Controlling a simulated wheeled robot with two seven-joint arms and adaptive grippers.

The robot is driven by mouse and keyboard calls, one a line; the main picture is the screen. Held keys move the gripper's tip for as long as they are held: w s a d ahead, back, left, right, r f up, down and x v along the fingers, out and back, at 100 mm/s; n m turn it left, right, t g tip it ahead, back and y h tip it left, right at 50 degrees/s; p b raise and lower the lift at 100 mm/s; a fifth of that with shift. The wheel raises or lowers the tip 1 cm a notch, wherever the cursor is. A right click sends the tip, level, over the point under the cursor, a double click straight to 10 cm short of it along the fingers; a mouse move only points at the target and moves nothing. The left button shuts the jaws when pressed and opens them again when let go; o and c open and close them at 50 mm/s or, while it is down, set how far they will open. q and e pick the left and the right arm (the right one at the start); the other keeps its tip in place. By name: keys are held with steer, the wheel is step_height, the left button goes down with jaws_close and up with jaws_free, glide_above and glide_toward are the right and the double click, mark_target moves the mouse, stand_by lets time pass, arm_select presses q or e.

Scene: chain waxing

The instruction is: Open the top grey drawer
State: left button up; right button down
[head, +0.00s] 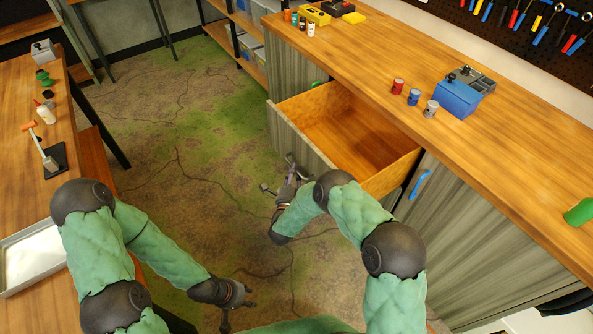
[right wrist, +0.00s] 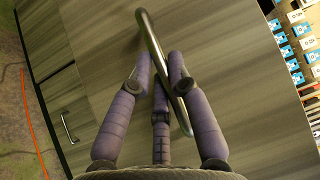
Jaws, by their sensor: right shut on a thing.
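The top grey drawer (head: 298,140) is pulled out from the wooden workbench in the head view, and its bare wooden inside shows empty. My right gripper (head: 291,166) is at the drawer's front face. In the right wrist view its purple-grey fingers (right wrist: 160,75) are closed around the metal bar handle (right wrist: 149,36) on the grey drawer front (right wrist: 105,55). My left gripper (head: 225,318) hangs low over the floor, apart from the drawer and empty; its finger opening is too small to judge.
The workbench top (head: 370,55) carries small cans (head: 398,86) and a blue box (head: 458,98). A cabinet door with a blue handle (head: 420,184) is right of the drawer. A wooden table (head: 20,150) with a metal tray (head: 33,257) stands at left. Open floor (head: 175,150) lies between.

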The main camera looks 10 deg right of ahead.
steer(key=c, duration=1.4)
jaws_free()
steer(key=v, duration=1.2)
